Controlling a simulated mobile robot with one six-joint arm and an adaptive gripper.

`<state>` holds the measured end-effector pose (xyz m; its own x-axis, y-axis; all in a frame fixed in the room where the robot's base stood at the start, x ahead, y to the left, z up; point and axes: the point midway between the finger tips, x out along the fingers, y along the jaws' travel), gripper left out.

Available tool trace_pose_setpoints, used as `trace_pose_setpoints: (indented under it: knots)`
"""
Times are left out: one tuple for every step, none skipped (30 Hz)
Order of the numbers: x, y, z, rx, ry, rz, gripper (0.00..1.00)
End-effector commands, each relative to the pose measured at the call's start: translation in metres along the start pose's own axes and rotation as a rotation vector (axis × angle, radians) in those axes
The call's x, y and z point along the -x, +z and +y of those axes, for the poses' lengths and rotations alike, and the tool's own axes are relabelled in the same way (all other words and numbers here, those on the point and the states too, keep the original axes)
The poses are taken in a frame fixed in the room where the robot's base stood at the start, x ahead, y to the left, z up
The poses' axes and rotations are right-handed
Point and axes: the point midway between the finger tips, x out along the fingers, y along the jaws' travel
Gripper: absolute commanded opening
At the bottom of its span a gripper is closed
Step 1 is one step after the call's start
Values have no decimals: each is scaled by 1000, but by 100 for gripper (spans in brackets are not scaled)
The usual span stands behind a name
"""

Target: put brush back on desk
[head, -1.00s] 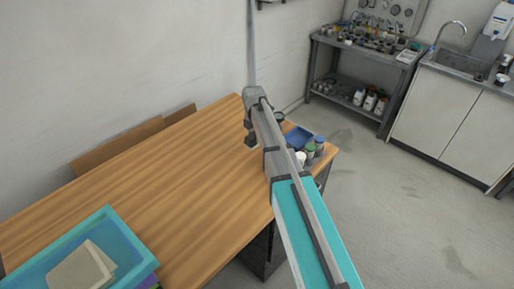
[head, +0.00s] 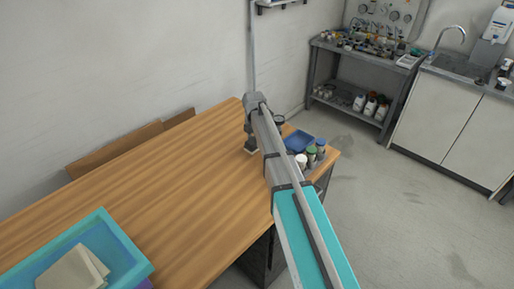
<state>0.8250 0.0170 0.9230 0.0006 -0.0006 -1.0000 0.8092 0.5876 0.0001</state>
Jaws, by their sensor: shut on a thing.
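The wooden desk (head: 150,190) runs along the wall through the left and middle of the head view. My gripper (head: 250,148) points down over the far right part of the desk, close to its surface. It is shut on a small, mostly hidden thing, taken to be the brush; only a pale bit (head: 252,151) shows under the fingers. Its shape cannot be made out, nor whether it touches the desk. My arm hides part of the desk's right end.
A blue tray (head: 298,141) and several small bottles (head: 312,156) stand at the desk's right end, beside my arm. A teal bin (head: 135,262) holding pale blocks is at the front left. The desk's middle is clear. A workbench (head: 345,75) and sink stand beyond.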

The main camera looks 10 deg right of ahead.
Motion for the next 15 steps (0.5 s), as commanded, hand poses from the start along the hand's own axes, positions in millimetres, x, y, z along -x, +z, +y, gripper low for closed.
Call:
trace_pose_setpoints:
  knots:
    - [-8,2,2,0,0,0,0]
    - [-11,1,1,0,0,0,0]
    - [-15,1,1,0,0,0,0]
    - [-17,1,1,0,0,0,0]
    - [-20,1,1,0,0,0,0]
    - [-23,1,1,0,0,0,0]
    - [-25,1,1,0,0,0,0]
    - [-27,1,1,0,0,0,0]
    - [-29,1,1,0,0,0,0]
    - [-30,1,1,0,0,0,0]
    - [-31,1,1,0,0,0,0]
    - [-32,1,1,0,0,0,0]
    - [-32,1,1,0,0,0,0]
    - [-32,1,1,0,0,0,0]
    - [-32,1,1,0,0,0,0]
